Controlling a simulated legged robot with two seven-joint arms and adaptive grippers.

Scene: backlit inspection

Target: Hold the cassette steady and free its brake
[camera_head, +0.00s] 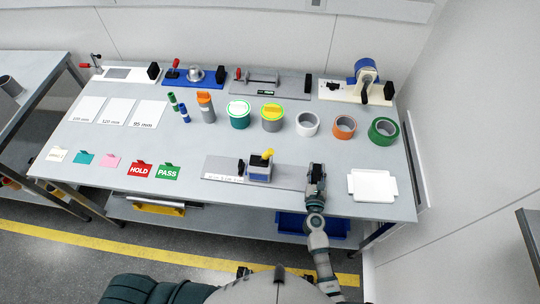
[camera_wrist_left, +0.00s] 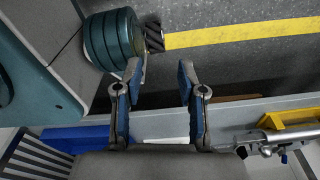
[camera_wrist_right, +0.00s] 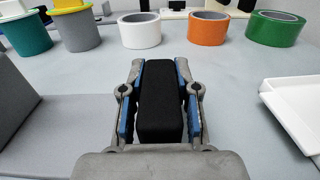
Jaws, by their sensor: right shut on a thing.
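The cassette (camera_head: 259,172) is a small grey-and-blue box with a yellow lever (camera_head: 267,155) on top, likely its brake. It sits on a long grey plate (camera_head: 222,165) with a printed scale, beside a black block (camera_head: 241,166) on its left. My right gripper (camera_head: 316,172) is at the plate's right end, to the right of the cassette and apart from it. In the right wrist view my right gripper is shut on a black upright block (camera_wrist_right: 160,105). My left gripper (camera_wrist_left: 160,80) is open and empty above the floor, beside my own body.
A white tray (camera_head: 372,185) lies right of my right gripper. Tape rolls, including a green one (camera_head: 383,131), and lidded cups, one teal (camera_head: 239,114), stand behind. Red HOLD (camera_head: 141,170) and green PASS (camera_head: 168,172) cards lie left. Fixtures line the back edge.

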